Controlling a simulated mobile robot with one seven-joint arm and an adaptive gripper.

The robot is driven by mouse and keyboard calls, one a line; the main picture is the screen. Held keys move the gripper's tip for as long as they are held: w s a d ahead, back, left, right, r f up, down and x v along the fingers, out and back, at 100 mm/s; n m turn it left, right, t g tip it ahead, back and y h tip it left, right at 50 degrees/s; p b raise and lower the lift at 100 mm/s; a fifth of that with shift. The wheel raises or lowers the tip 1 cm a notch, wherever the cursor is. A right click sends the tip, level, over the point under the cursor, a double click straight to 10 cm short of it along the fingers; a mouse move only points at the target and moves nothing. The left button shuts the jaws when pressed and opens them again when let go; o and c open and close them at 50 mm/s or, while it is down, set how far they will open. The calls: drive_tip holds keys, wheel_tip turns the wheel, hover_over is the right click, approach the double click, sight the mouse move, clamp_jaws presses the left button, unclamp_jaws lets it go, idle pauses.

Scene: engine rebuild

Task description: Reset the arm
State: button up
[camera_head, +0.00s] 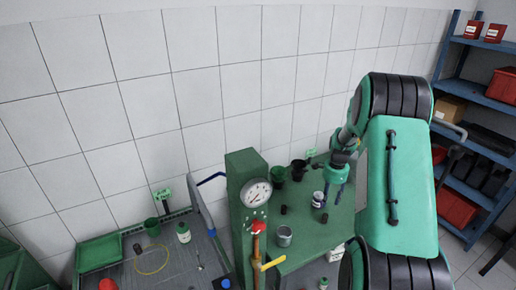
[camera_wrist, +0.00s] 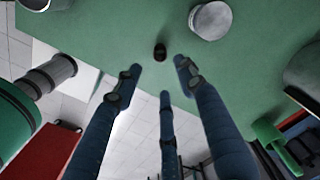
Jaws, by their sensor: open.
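My arm (camera_head: 392,170) is green and black and reaches over the green bench (camera_head: 305,252) on the right side of the head view. My gripper (camera_head: 335,196) hangs near the bench's right side, beside a white jar (camera_head: 318,199). In the wrist view, the blue fingers of my gripper (camera_wrist: 158,75) are spread and nothing is between them. A small dark cylinder (camera_wrist: 160,52) lies past the fingertips, on the green surface. A round grey-topped object (camera_wrist: 211,20) is close to it.
The bench also holds a pressure gauge (camera_head: 257,192), a metal cup (camera_head: 285,236), a green cup (camera_head: 278,174) and a black cup (camera_head: 299,168). A yellow handle (camera_head: 272,262) sticks out in front.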

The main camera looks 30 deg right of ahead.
drive_tip(key=s+a+r+n+t+h, duration=0.1)
drive_tip(key=s+a+r+n, duration=0.25)
drive_tip(key=r, duration=0.65)
drive_tip(key=s+a+r+n+t+h+b, duration=0.1)
drive_tip(key=s+a+r+n+t+h, duration=0.2)
drive_tip(key=r, duration=0.7)
drive_tip(key=s+a+r+n, duration=0.3)
drive_tip(key=a+r+n, duration=0.15)
drive_tip(key=r, duration=0.45)
drive_tip(key=s+a+r+n+t+y+b, duration=0.1)
drive_tip(key=s+a+r+n, duration=0.15)
drive_tip(key=a, duration=0.75)
drive_tip(key=s+a+r+n+b, duration=0.1)
drive_tip(key=s+a+n, duration=0.15)
drive_tip(key=a, duration=0.65)
drive_tip(key=s+a+f+n+y, duration=0.1)
drive_tip(key=s+a+f+n, duration=0.1)
drive_tip(key=s+a, duration=0.3)
drive_tip(key=s+a+f+n+y+b, duration=0.1)
drive_tip(key=s+a, duration=0.4)
drive_tip(key=a, duration=0.7)
drive_tip(key=shift+s+f+n+t+y, duration=0.35)
drive_tip(key=shift+n+y, duration=0.15)
drive_tip(key=shift+n, duration=0.6)
